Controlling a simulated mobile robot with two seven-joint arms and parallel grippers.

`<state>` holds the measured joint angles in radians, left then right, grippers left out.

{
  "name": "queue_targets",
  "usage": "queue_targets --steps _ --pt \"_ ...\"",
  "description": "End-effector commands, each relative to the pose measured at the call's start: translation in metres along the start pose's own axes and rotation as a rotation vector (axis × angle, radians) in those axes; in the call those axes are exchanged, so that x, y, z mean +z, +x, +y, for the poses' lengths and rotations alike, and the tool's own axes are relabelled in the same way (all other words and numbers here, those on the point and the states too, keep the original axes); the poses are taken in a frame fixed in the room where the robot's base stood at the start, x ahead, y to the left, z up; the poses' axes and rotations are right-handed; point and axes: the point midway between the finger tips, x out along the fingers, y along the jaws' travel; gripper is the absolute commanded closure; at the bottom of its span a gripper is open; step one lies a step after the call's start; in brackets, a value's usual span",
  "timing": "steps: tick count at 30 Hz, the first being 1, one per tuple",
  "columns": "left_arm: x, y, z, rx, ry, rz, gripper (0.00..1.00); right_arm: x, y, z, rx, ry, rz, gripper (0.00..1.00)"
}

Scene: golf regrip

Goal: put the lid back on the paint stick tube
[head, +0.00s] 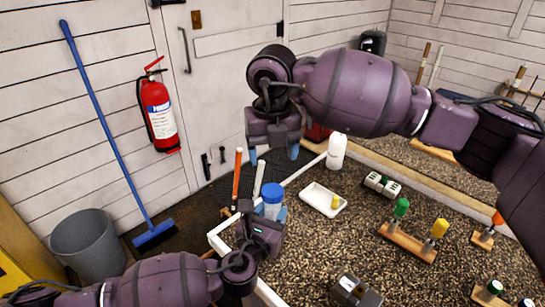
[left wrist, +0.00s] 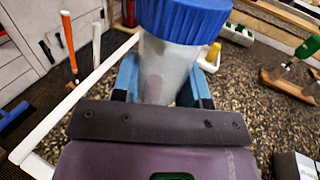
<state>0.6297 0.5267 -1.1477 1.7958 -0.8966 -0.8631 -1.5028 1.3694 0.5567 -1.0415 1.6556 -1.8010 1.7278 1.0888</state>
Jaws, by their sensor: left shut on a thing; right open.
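My left gripper (head: 271,214) is shut on a translucent container (left wrist: 166,68), its blue fingers on either side of it. A ribbed blue lid (head: 271,189) sits on top of the container; it also shows in the left wrist view (left wrist: 184,18). The container is roughly upright above the work surface. My right gripper (head: 273,155) is open and empty, pointing down behind and above the blue lid. A small yellow piece (head: 335,202) stands in a white tray (head: 313,197). I cannot tell which item is the paint stick tube.
Wooden holders with green (head: 401,207), yellow (head: 439,227) and orange (head: 497,217) topped items stand at right. A white bottle (head: 336,152) stands behind the tray. A grey block (head: 355,291) is at front. Open speckled surface lies between tray and holders.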

Motion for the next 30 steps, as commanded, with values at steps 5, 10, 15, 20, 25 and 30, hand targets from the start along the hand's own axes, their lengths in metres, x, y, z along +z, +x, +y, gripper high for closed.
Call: queue_targets --steps 5,10,15,20,25,30 --pt "-0.0002 -0.0001 -0.0001 0.000 0.000 0.000 1.00 -0.0005 0.0004 -0.0005 -0.003 -0.253 0.007 0.29" --pt "-0.0002 -0.0001 -0.0001 0.000 0.000 0.000 1.00 -0.0014 0.0012 -0.0007 -0.002 -0.500 0.015 0.29" --pt "-0.0002 -0.0001 -0.0001 0.000 0.000 0.000 1.00 -0.0022 0.0021 -0.0009 0.002 -0.747 0.023 0.29" --pt "-0.0002 -0.0001 -0.0001 0.000 0.000 0.000 1.00 -0.0031 0.0034 -0.0011 0.008 -0.977 0.030 0.29" --pt "-0.0002 -0.0001 -0.0001 0.000 0.000 0.000 1.00 -0.0045 0.0054 -0.0012 0.018 -1.223 0.038 0.29" --pt "-0.0002 -0.0001 0.0000 0.000 0.000 0.000 1.00 -0.0059 0.0073 -0.0011 0.032 -1.469 0.043 0.29"
